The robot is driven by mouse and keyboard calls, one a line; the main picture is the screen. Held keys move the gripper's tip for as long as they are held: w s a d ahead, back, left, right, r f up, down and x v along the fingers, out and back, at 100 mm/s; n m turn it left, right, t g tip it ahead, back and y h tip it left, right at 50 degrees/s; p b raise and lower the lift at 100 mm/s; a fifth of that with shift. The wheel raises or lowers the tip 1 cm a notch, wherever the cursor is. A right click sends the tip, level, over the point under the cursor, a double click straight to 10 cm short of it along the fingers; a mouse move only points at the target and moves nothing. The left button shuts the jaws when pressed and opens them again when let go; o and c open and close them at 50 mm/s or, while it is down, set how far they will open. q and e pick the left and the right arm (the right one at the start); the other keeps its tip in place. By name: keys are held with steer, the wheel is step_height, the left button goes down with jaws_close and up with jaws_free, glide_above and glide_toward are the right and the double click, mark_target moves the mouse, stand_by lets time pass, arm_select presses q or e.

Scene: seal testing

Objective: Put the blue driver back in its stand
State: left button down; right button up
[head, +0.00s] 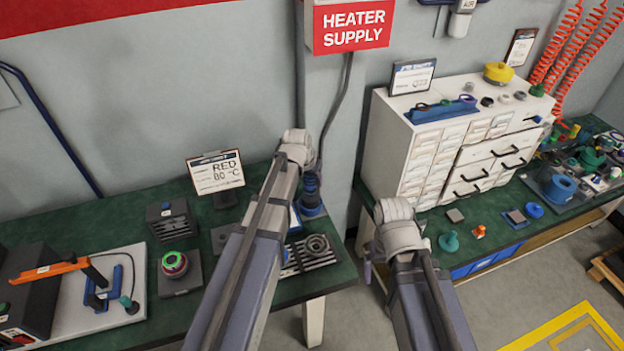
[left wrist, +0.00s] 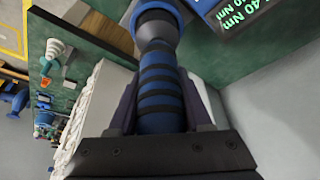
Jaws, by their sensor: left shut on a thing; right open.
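The blue driver (left wrist: 160,85), with black bands around its grip, is between the fingers of my left gripper (left wrist: 160,108), which is shut on it. Its far end narrows to a grey collar that meets a round blue holder (left wrist: 155,14), apparently its stand. I cannot tell how deep it sits. In the head view the driver (head: 311,181) shows just right of my left arm, upright above the blue stand base (head: 312,208); the arm hides the gripper there. My right gripper (head: 368,272) is mostly hidden behind its own arm, beside the bench's right end, apart from the driver.
A display with green "40 Nm" digits (left wrist: 240,12) stands beside the holder. A slotted grey fixture with a ring (head: 317,246) lies close in front of the stand. A white drawer cabinet (head: 425,150) stands on the right bench. A floor gap separates the benches.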

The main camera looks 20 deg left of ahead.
arm_select(q)
steer(key=shift+f, duration=0.15)
steer(key=shift+f+b, duration=0.25)
steer(key=shift+b, duration=0.15)
steer(key=shift+c, duration=1.3)
jaws_free()
steer(key=shift+r+p, duration=2.5)
steer(key=shift+r, duration=0.05)
steer(key=shift+s, duration=0.1)
